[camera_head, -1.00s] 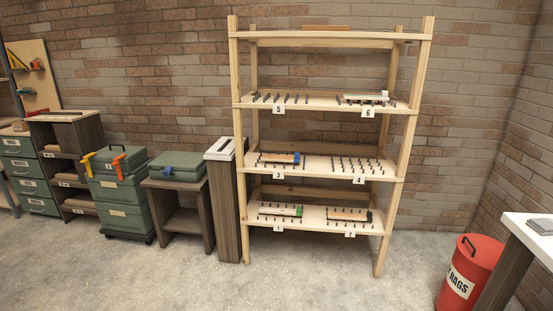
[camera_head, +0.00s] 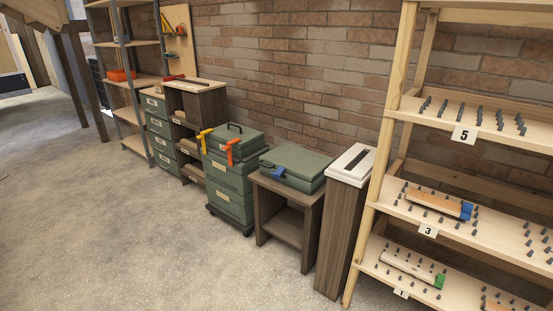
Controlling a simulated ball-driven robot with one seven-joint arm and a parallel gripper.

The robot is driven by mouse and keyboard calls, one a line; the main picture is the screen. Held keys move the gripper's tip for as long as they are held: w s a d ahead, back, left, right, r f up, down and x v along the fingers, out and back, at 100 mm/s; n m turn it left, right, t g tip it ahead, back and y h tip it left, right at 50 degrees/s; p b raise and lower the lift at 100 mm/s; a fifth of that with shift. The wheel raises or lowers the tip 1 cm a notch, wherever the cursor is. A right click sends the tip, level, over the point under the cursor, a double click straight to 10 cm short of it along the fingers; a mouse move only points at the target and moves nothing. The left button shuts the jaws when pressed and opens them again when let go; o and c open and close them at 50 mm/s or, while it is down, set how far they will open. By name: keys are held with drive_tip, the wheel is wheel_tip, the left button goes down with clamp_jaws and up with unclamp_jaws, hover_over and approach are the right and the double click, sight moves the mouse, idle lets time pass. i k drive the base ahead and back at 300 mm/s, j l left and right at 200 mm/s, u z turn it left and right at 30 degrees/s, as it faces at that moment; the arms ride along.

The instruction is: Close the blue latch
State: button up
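The blue latch (camera_head: 278,173) is on the front of a flat green case (camera_head: 297,165). The case lies with its lid down on a small dark wood stand (camera_head: 265,214), right of the middle of the head view. The latch looks tilted outward from the case front, but it is too small to tell exactly how it sits. My gripper is not in view.
A green toolbox stack (camera_head: 229,178) with yellow and orange latches stands left of the stand. A narrow white-topped cabinet (camera_head: 349,172) stands close on its right, beside the wooden peg shelf (camera_head: 392,120). The concrete floor (camera_head: 130,235) in front is clear.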

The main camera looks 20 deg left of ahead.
sight(280, 171)
drive_tip(key=i+j+u, duration=0.2)
drive_tip(key=i+j, duration=0.15)
drive_tip(key=i+j+u, duration=0.25)
drive_tip(key=i, duration=0.3)
drive_tip(key=i+j, duration=0.15)
drive_tip(key=j, duration=0.25)
drive_tip(key=i+j, duration=0.2)
drive_tip(key=j, duration=0.2)
drive_tip(key=i+l, duration=0.1)
drive_tip(key=i, duration=0.35)
drive_tip(key=i+l+u, duration=0.15)
drive_tip(key=i, duration=0.3)
drive_tip(key=i+l, duration=0.1)
drive_tip(key=i, duration=0.35)
drive_tip(key=i+l+u, duration=0.1)
drive_tip(key=i, duration=0.3)
